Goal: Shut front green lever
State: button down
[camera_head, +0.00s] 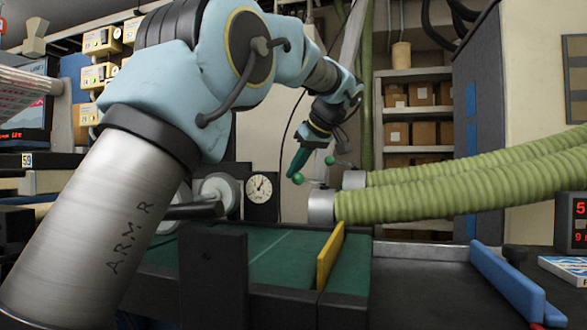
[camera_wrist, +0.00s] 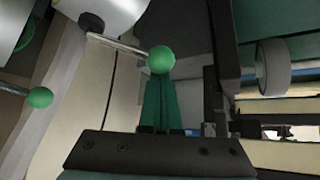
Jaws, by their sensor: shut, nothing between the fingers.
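The front green lever has a green ball knob (camera_head: 298,178) on a thin metal rod at the end of the nearer hose. In the wrist view its knob (camera_wrist: 161,59) is right at my fingertips, with the rod running up left to a silver cylinder (camera_wrist: 115,14). My gripper (camera_head: 294,170) has teal fingers, shut and empty, pointing down at this knob; they also show in the wrist view (camera_wrist: 160,82). They look touching or nearly so; I cannot tell which. A second green knob (camera_head: 330,160) sits behind, also in the wrist view (camera_wrist: 40,97) at left.
Two ribbed green hoses (camera_head: 450,195) run right from the levers. Below lie a green bed (camera_head: 275,262), a yellow plate (camera_head: 329,255) and a blue bar (camera_head: 508,282). A dial gauge (camera_head: 260,188) stands left of the knobs. Shelves with boxes (camera_head: 420,95) are behind.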

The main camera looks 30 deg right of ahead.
aim_at(297, 179)
jog(key=s+n+y, duration=0.1)
jog(key=s+n+g+y+p, duration=0.1)
jog(key=n, duration=0.1)
jog(key=shift+s+d+n, duration=0.2)
jog(key=shift+s+n, duration=0.1)
jog(key=shift+s, duration=0.05)
jog(key=shift+s+d, duration=0.1)
jog(key=shift+s, duration=0.55)
jog(key=shift+s+d+f, duration=0.1)
jog(key=shift+s+d, duration=0.6)
jog(key=shift+s, duration=0.45)
